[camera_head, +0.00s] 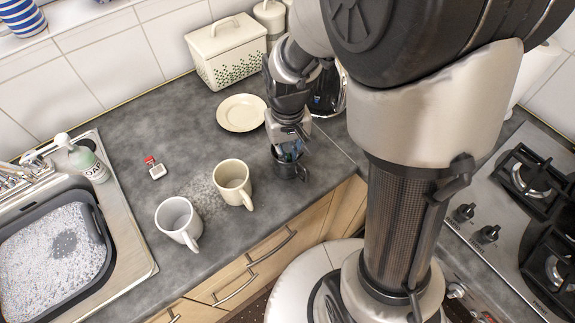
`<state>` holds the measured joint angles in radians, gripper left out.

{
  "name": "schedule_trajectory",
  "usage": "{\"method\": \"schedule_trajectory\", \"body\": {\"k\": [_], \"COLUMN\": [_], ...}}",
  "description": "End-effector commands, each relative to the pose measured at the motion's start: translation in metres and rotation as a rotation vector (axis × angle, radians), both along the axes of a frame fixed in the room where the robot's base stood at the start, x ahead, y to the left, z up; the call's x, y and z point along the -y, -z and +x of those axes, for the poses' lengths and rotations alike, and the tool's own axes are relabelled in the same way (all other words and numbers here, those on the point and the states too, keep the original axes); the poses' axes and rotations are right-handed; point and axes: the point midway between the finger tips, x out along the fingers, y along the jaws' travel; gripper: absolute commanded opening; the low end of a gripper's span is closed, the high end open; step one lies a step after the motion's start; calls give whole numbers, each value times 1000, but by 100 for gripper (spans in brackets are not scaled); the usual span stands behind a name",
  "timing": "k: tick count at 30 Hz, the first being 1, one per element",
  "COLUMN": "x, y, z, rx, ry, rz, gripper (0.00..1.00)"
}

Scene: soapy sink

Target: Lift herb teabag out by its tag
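My gripper (289,150) points down at the mouth of a dark grey mug (291,170) near the counter's front edge. Its fingertips are small and partly hidden at the rim, so I cannot tell whether they are open or shut. Bits of blue and green show at the fingertips; I cannot make out a teabag or its tag there. A cream mug (232,181) and a white mug (178,219) stand to the left. A small red and white item (154,167) lies on the counter further left; I cannot tell what it is.
A cream plate (241,113) lies behind the mugs. A bread bin (226,51) stands by the wall. A dark glossy vessel (326,93) is close behind my gripper. A soapy basin (55,248) and a soap bottle (84,158) are left, a gas hob (515,215) right.

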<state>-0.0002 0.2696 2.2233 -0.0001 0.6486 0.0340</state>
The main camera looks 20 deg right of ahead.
Motion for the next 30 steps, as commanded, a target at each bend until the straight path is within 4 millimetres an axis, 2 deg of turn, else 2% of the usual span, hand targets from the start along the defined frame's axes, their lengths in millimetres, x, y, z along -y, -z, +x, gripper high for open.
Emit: {"method": "schedule_trajectory", "body": {"k": [4,10,21,26,30], "x": [0,0,0,0,0], "y": [-1,-1,-5,-27,-64], "z": [0,0,0,1,1], "rx": [-1,-1,1,4,6], "ry": [0,0,0,0,0], "rz": [0,0,0,0,0], "gripper": [13,0,0,0,0]}}
